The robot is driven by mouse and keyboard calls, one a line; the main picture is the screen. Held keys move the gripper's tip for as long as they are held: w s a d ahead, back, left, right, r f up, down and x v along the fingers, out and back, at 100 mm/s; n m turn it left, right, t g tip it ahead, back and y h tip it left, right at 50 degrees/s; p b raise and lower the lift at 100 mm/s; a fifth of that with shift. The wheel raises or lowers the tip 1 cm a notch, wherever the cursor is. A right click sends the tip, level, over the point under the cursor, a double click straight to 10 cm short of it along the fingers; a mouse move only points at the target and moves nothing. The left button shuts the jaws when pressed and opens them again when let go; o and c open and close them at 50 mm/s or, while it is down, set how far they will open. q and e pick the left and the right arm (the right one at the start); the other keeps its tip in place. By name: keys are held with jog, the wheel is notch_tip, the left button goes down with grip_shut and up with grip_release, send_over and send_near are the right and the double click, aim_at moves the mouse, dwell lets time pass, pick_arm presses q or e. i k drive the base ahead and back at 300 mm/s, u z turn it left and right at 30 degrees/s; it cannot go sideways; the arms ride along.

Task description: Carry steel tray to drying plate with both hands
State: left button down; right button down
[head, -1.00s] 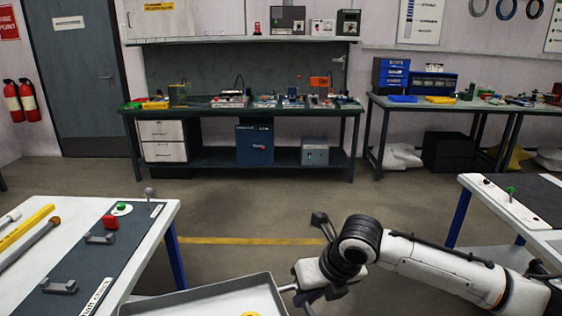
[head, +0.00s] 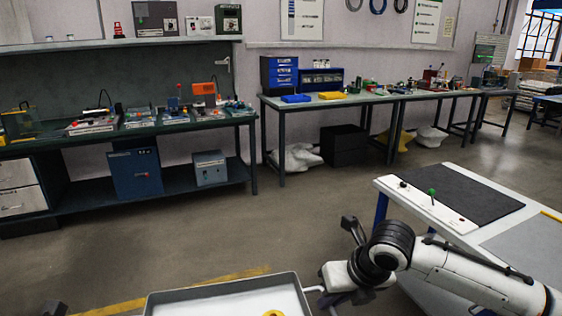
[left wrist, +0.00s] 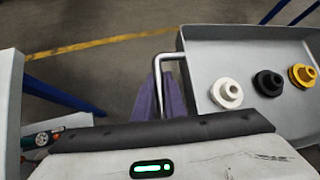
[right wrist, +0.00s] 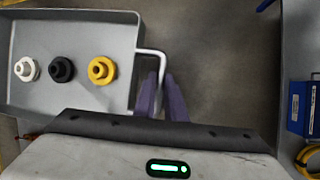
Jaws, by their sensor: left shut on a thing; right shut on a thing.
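The steel tray (head: 222,287) is a grey shallow tray with a raised rim, low in the head view and cut off by the bottom edge. It holds a white (left wrist: 227,93), a black (left wrist: 268,82) and a yellow (left wrist: 302,76) round stepped part. My left gripper (left wrist: 172,95) is shut on the tray's left wire handle in the left wrist view. My right gripper (right wrist: 161,95) is shut on the right wire handle. A dark plate (head: 462,192) lies on the white table at right; I cannot tell whether it is the drying plate.
A long dark bench (head: 90,140) and another bench (head: 350,99) line the back wall. Open floor with a yellow line lies between. A blue box (right wrist: 303,108) shows at right in the right wrist view.

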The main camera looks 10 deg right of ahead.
aim_at(448, 191)
jog(key=z, duration=0.3)
jog(key=i, duration=1.25)
jog(key=z, duration=0.55)
jog(key=i, duration=1.5)
jog(key=z, duration=1.05)
jog(key=i, duration=1.15)
jog(key=u, duration=4.9)
